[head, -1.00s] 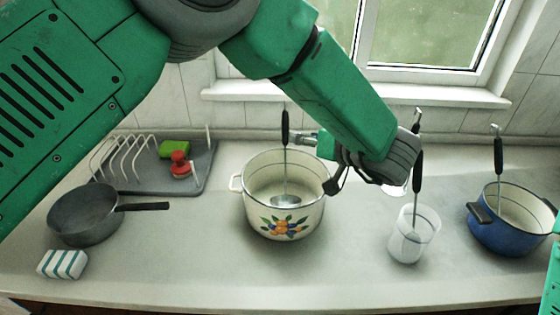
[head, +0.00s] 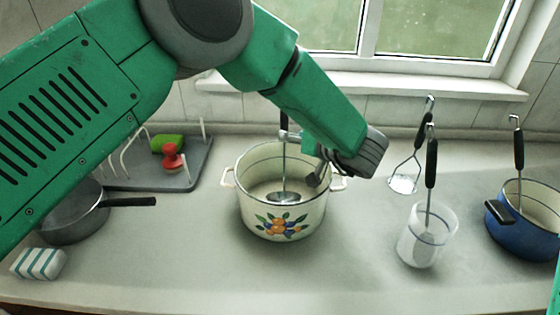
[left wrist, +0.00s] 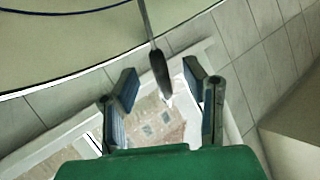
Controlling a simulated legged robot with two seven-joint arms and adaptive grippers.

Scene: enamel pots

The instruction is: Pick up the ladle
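The ladle (head: 284,168) stands in the cream enamel pot (head: 282,220) with a fruit pattern. Its metal bowl rests inside the pot and its black handle points up, partly hidden by my left arm. My left gripper (head: 303,157) is over the pot's back right side, close to the ladle's shaft. In the left wrist view, my left gripper (left wrist: 160,78) has its two fingers spread. The ladle's black handle (left wrist: 160,70) reaches between the fingertips, with gaps visible on both sides. My right gripper is out of view.
A masher (head: 405,180) leans at the back wall. A clear beaker (head: 424,245) and a blue pot (head: 515,232) at right each hold a black-handled utensil. A dark pan (head: 75,218), a striped sponge (head: 38,264) and a grey dish rack (head: 190,178) are at left. The front counter is clear.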

